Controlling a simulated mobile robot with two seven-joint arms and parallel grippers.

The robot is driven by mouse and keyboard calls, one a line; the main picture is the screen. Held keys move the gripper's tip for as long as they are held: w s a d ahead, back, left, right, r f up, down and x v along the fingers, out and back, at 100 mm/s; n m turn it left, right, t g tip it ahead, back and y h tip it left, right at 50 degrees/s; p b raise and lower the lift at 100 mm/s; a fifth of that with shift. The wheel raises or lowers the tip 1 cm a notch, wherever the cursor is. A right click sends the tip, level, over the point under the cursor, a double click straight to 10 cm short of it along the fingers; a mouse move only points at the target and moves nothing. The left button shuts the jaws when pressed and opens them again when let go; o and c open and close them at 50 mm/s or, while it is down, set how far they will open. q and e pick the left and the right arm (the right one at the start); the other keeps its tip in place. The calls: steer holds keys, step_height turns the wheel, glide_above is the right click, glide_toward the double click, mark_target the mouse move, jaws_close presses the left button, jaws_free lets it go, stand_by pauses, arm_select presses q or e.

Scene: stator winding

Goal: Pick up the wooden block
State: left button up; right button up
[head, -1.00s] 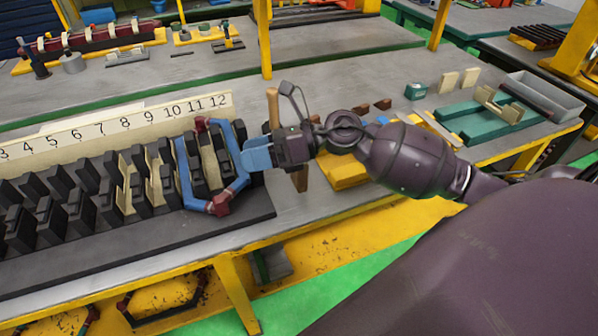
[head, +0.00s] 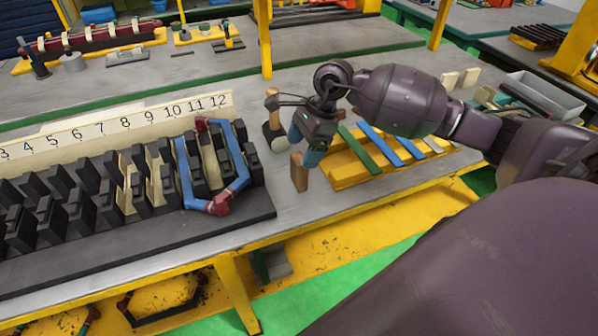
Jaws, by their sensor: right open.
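A brown wooden block (head: 299,173) stands upright on the grey bench, between the black slotted stator and the yellow rack. My right gripper (head: 304,147) is open and empty, with its blue-green fingers pointing down just above and behind the block. One finger shows close to the block's upper right. I cannot tell whether it touches. My left gripper is out of view.
A mallet (head: 272,103) with a wooden handle and dark head stands just left of my right gripper. A blue and red coil (head: 237,185) sits in the stator's right end. The yellow rack (head: 347,171) holds green and blue strips to the right.

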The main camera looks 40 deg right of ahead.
mark_target(300, 158)
steer(key=x, duration=0.3)
steer(key=d+x, duration=0.1)
steer(key=x, duration=0.1)
steer(key=shift+w+f, duration=0.2)
steer(key=shift+a+f, duration=0.25)
steer(key=shift+f, duration=0.3)
steer(key=c, duration=1.3)
